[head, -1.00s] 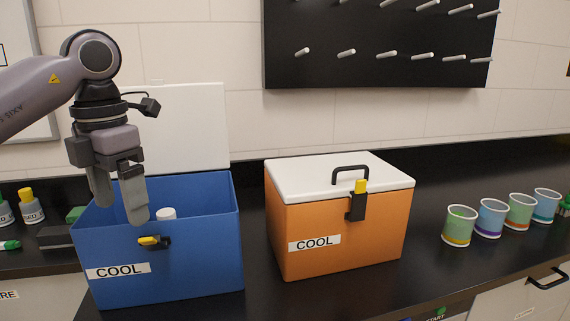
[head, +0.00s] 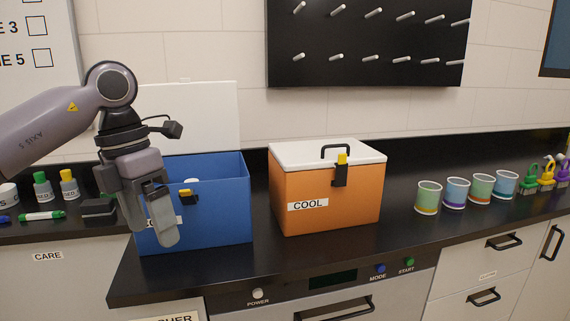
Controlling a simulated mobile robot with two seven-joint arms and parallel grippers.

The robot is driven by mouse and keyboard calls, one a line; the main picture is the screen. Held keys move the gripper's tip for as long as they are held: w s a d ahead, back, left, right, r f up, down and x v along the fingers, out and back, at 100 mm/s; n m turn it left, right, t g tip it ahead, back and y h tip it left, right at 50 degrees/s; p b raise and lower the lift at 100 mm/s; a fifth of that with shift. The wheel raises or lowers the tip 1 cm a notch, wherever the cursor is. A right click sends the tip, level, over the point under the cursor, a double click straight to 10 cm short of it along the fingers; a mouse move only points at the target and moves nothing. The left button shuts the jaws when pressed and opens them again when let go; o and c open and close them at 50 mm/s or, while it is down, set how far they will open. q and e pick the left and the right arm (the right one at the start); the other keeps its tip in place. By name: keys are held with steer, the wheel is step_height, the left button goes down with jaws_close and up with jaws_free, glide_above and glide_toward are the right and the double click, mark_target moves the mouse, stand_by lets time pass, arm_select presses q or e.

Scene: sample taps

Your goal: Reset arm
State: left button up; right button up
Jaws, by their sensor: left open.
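My left gripper (head: 153,236) comes in from the left and hangs with its fingers pointing down. It is in front of the open blue cool box (head: 222,222), over its left part, and hides some of its front wall and label. The fingers are apart with nothing seen between them. The blue box's white lid (head: 205,115) stands raised behind it. A small white thing shows inside the blue box near its back, partly hidden. My right gripper is not in view.
A closed orange cool box (head: 340,205) stands right of the blue one. Several striped cups (head: 428,198) and coloured taps (head: 546,175) are farther right. A peg board (head: 365,45) hangs above. The counter between orange box and cups is clear.

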arm_select(q)
steer(key=s+d+f+n+h, duration=0.2)
steer(key=d+h, duration=0.4)
steer(key=d, duration=0.1)
steer(key=s+d+f+n+h+p, duration=0.1)
steer(key=s+d+f+n+h, duration=0.15)
steer(key=d+h, duration=0.45)
steer(key=s+d+f+n+h, duration=0.1)
steer(key=d+f+n+h, duration=0.15)
steer(key=d+h, duration=0.45)
steer(key=w+a+f+n+t+y+p, duration=0.1)
steer(key=a+f+n+t+y, duration=0.5)
steer(key=n+t, duration=0.45)
steer(key=w+a+f+n+t+y, duration=0.2)
steer(key=a+f+n+t+y, duration=0.45)
steer(key=n, duration=0.75)
steer(key=s+a+f+n+g+y, duration=0.3)
steer(key=s+a+f+n, duration=0.1)
steer(key=s+f, duration=0.4)
steer(key=s+a+f+n+g+y, duration=0.3)
steer(key=s+f, duration=0.5)
steer(key=f, duration=0.5)
steer(key=shift+a+n+y+p, duration=0.4)
steer(key=shift+a+n+y, duration=0.15)
steer(key=shift+a+n, duration=0.5)
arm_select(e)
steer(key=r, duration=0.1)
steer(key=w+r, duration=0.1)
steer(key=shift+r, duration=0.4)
